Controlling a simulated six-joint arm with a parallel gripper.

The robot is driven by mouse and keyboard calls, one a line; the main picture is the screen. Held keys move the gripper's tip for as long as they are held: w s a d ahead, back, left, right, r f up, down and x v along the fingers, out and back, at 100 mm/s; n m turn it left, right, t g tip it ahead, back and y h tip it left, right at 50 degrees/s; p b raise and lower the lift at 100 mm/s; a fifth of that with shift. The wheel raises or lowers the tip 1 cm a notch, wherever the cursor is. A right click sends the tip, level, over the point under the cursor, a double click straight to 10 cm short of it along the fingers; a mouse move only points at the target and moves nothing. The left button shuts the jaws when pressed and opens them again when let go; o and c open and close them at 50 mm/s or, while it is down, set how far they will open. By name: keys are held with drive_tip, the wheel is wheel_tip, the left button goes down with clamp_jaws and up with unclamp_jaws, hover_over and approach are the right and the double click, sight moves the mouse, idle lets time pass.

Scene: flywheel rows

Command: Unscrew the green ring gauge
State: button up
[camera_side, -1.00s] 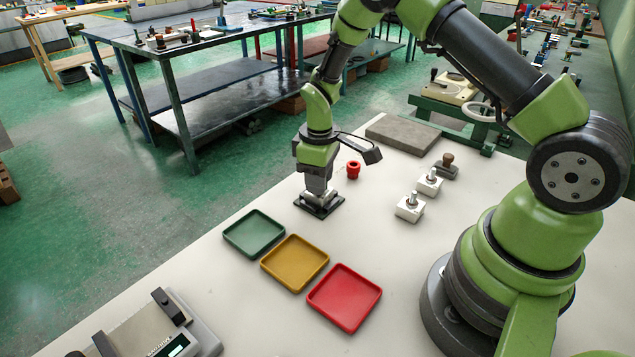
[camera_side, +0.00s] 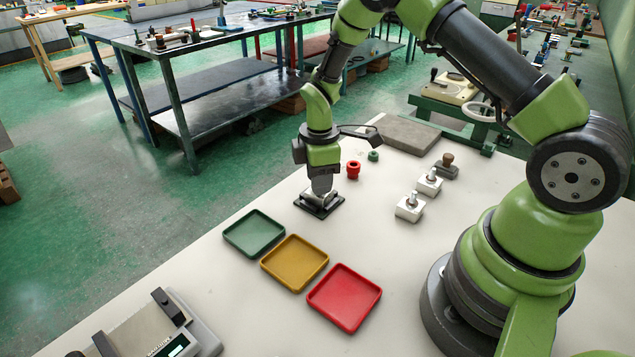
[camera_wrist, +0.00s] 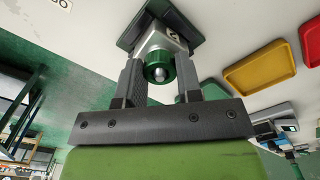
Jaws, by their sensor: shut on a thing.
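The green ring gauge (camera_wrist: 157,57) sits around a metal stud with a rounded tip, on a pale block over a dark base plate (camera_wrist: 134,37), in the wrist view. My gripper (camera_wrist: 158,76) has a finger on each side of the ring and is shut on it. In the side view my gripper (camera_side: 320,190) points straight down over the dark base plate (camera_side: 335,209), and its fingers hide the ring there. A second small green ring-like piece (camera_side: 373,155) stands loose on the table behind the gripper.
A red ring-like piece (camera_side: 353,170) stands close right of my gripper. Green (camera_side: 254,233), yellow (camera_side: 294,263) and red (camera_side: 344,298) trays lie empty in front. Two white blocks with studs (camera_side: 410,208) (camera_side: 429,182), a brown-knobbed stamp (camera_side: 447,167) and a grey slab (camera_side: 403,133) stand to the right.

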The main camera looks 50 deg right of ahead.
drive_tip(key=n, duration=0.5)
drive_tip(key=n, duration=0.5)
drive_tip(key=o, duration=0.7)
drive_tip(key=shift+r, duration=0.1)
